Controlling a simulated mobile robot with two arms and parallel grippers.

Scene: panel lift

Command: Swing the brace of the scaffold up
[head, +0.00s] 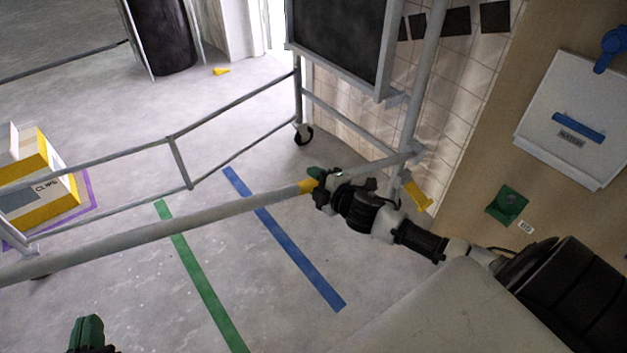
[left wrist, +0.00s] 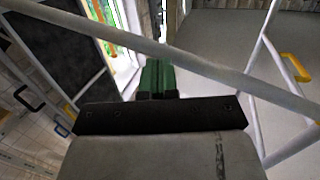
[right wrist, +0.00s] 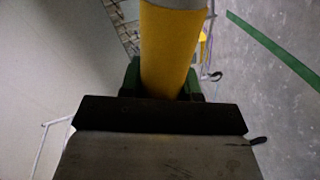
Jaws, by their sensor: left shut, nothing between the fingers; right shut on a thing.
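The scaffold (head: 411,110) is a grey tubular frame on castors. A long grey tube, the brace (head: 170,228), crosses the head view from the lower left up to the right, with a yellow sleeve (head: 306,187) near my right gripper. My right gripper (head: 316,178) is shut around that yellow sleeve; the sleeve (right wrist: 172,50) fills the space between its green fingers in the right wrist view. My left gripper (head: 88,332) is shut and empty at the bottom left, below the tube. In the left wrist view its green fingers (left wrist: 157,78) are together, with a grey tube (left wrist: 200,66) beyond them.
A yellow piece (head: 417,195) hangs at the right post. A yellow and white box (head: 50,172) stands at the left. Green (head: 200,275) and blue (head: 285,240) stripes mark open floor. A white wall cabinet (head: 575,120) is at the right, with a dark panel (head: 338,38) at the back.

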